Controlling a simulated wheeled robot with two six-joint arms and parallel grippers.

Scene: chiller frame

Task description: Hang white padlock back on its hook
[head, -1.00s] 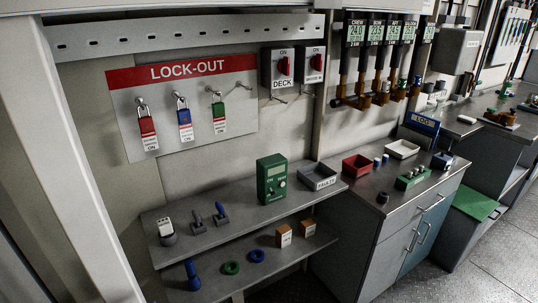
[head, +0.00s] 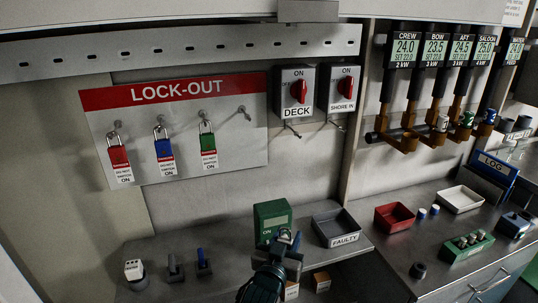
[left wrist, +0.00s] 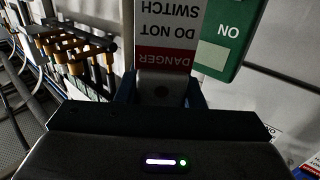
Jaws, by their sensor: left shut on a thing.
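My left gripper (head: 285,240) comes up from the bottom of the head view, in front of the green meter. In the left wrist view its blue fingers (left wrist: 160,95) are shut on the white padlock. The padlock's tag (left wrist: 168,35) reads DANGER, DO NOT SWITCH upside down and points away from the jaws; its shackle is not seen. On the LOCK-OUT board (head: 225,165), red (head: 118,156), blue (head: 163,149) and green (head: 208,142) padlocks hang on hooks. The rightmost hook (head: 242,110) is empty. My right gripper is out of view.
The green meter (head: 272,212) and grey FAULTY tray (head: 338,228) stand on the shelf below the board. The DECK switch (head: 296,92) and SHORE switch (head: 343,88) are to its right. A red tray (head: 394,217) is on the counter. Space before the empty hook looks clear.

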